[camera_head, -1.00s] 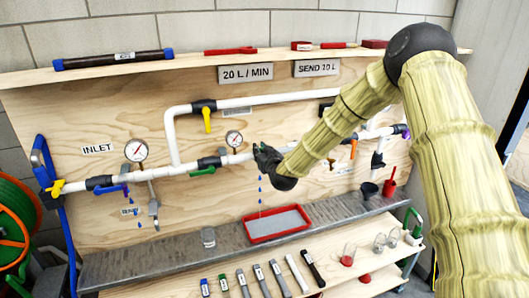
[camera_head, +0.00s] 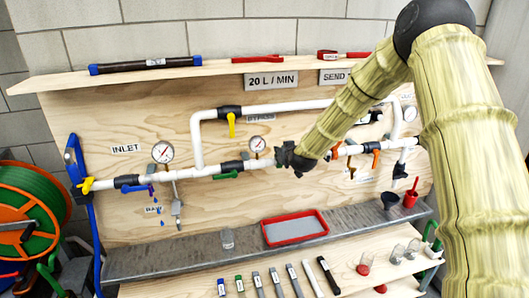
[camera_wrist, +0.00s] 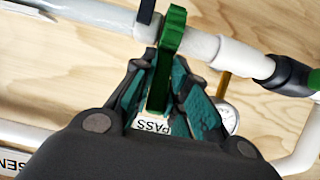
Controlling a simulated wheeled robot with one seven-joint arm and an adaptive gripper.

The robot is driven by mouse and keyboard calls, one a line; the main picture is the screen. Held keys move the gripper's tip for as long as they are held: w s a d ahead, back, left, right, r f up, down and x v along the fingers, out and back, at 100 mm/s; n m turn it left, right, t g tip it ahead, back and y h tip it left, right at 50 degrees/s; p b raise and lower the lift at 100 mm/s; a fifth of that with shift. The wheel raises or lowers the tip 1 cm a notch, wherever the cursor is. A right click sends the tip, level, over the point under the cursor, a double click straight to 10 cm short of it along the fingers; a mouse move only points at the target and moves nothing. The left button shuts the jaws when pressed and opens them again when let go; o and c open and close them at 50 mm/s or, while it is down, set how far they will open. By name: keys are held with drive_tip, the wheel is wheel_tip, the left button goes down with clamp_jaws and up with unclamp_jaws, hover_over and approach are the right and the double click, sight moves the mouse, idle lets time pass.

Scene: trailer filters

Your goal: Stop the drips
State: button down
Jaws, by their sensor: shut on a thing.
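My gripper (camera_wrist: 165,90) is shut on a green part (camera_wrist: 172,35) that lies across the white pipe (camera_wrist: 110,17). In the head view my gripper (camera_head: 290,158) is at the middle of the main pipe, right of the second gauge (camera_head: 257,144). The gripper hides most of that spot, and no drops show below it. Blue drops (camera_head: 162,223) fall at the left, near the blue-handled tap (camera_head: 137,189). A green-handled valve (camera_head: 226,175) is left of my gripper. A red tray (camera_head: 318,217) sits on the metal ledge below.
A yellow-handled bypass valve (camera_head: 231,124) and an orange-handled valve (camera_head: 376,158) flank the gripper. Several tools lie on the lower shelf. My arm covers the right side.

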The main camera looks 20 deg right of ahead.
drive_tip(key=shift+w+r, duration=0.1)
drive_tip(key=shift+r, duration=0.05)
drive_tip(key=shift+d, duration=0.1)
drive_tip(key=c, duration=1.4)
unclamp_jaws()
drive_tip(key=v, duration=1.2)
